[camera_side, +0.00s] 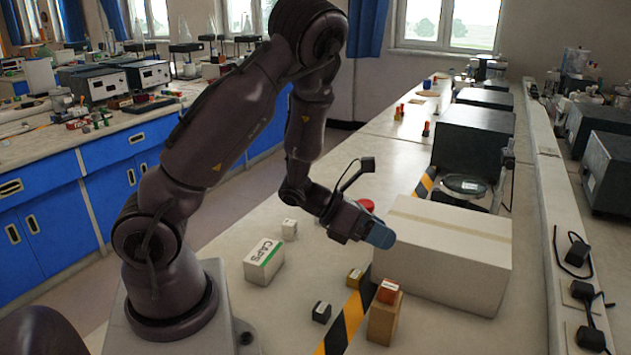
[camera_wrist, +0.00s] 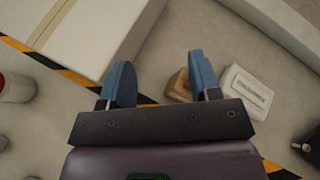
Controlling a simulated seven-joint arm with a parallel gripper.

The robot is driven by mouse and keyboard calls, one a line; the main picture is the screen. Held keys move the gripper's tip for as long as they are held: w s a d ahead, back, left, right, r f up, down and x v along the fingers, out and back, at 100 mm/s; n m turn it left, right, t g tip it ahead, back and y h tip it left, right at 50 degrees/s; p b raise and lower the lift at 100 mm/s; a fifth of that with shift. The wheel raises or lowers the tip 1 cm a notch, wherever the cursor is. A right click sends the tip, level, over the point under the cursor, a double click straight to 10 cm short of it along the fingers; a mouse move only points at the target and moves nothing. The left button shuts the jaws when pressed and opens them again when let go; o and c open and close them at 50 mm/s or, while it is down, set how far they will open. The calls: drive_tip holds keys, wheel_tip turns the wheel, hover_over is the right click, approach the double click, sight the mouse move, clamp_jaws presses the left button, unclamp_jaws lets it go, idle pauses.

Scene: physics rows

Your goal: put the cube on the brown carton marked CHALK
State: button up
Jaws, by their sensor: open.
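A small upright brown carton (camera_side: 383,322) stands near the front of the bench, right of the striped tape. An orange-red block (camera_side: 388,291) with a pale label sits on its top. I cannot read CHALK on the carton. My gripper (camera_side: 380,236) is above the bench beside the big carton, empty. In the wrist view its blue fingers (camera_wrist: 160,85) are apart. A brownish block (camera_wrist: 178,86) shows beyond them, partly hidden by the right finger.
A large pale carton (camera_side: 440,250) stands close right of my gripper. A white box marked CAPS (camera_side: 264,262) lies left. A red-topped object (camera_side: 366,205) is behind my gripper. A pale lettered box (camera_wrist: 247,92) shows in the wrist view. Bench between CAPS and tape is mostly free.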

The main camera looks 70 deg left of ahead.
wheel_tip(320, 180, up, 13)
drive_tip(key=s+n+g+y, duration=0.1)
drive_tip(key=n+y, duration=0.6)
drive_tip(key=n, duration=1.5)
drive_tip(key=s+d+r+n+g+h, duration=0.1)
drive_tip(key=s+d+r+n+g, duration=0.1)
drive_tip(key=s+n, duration=0.5)
drive_tip(key=s+d+r+n+g+h, duration=0.1)
drive_tip(key=s+d+r+n+g, duration=0.1)
drive_tip(key=s+d+r+n, duration=0.2)
drive_tip(key=s+d+n, duration=0.1)
drive_tip(key=s+n, duration=0.2)
drive_tip(key=shift+s+d+g, duration=0.3)
drive_tip(key=shift+s+g, duration=0.1)
